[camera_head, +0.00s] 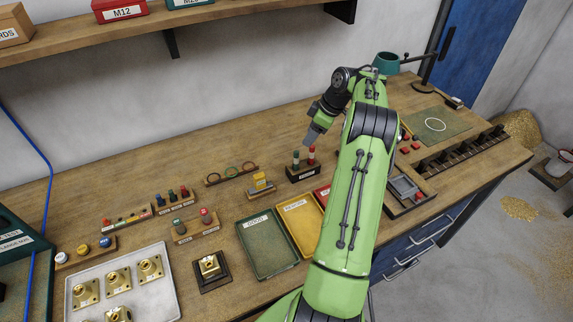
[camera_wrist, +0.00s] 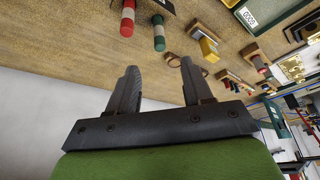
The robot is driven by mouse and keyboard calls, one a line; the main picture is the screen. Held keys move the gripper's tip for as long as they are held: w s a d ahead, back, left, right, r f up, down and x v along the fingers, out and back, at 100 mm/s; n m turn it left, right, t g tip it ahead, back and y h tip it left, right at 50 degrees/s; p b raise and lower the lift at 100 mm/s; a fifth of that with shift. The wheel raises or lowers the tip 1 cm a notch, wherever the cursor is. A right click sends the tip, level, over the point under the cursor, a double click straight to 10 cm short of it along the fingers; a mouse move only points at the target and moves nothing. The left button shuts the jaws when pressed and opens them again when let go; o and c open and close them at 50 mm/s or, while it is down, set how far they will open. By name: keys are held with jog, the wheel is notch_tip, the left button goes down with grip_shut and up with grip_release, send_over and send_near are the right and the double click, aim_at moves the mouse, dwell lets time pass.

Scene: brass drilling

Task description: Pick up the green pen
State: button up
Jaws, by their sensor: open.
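The green pen (camera_head: 296,158) stands upright in a dark block holder (camera_head: 306,173) on the workbench, next to a red pen (camera_head: 311,154). In the wrist view, the green pen (camera_wrist: 158,35) shows beyond the gap between my fingers, with the red pen (camera_wrist: 127,18) to its left. My gripper (camera_head: 309,140) is just above and close to the pens in the head view. Its two dark fingers (camera_wrist: 158,68) are apart with nothing between them. I cannot tell whether a fingertip touches a pen.
A small stand with a yellow block (camera_head: 260,182) and a ring rack (camera_head: 232,173) are left of the holder. Green (camera_head: 266,244) and yellow (camera_head: 300,224) trays lie in front. My arm hides part of the bench. Bare wood lies behind the holder.

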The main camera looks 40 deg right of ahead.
aim_at(296, 164)
jog(key=x, duration=1.3)
jog(key=shift+w+f, duration=0.3)
jog(key=shift+s+a, duration=0.1)
grip_shut()
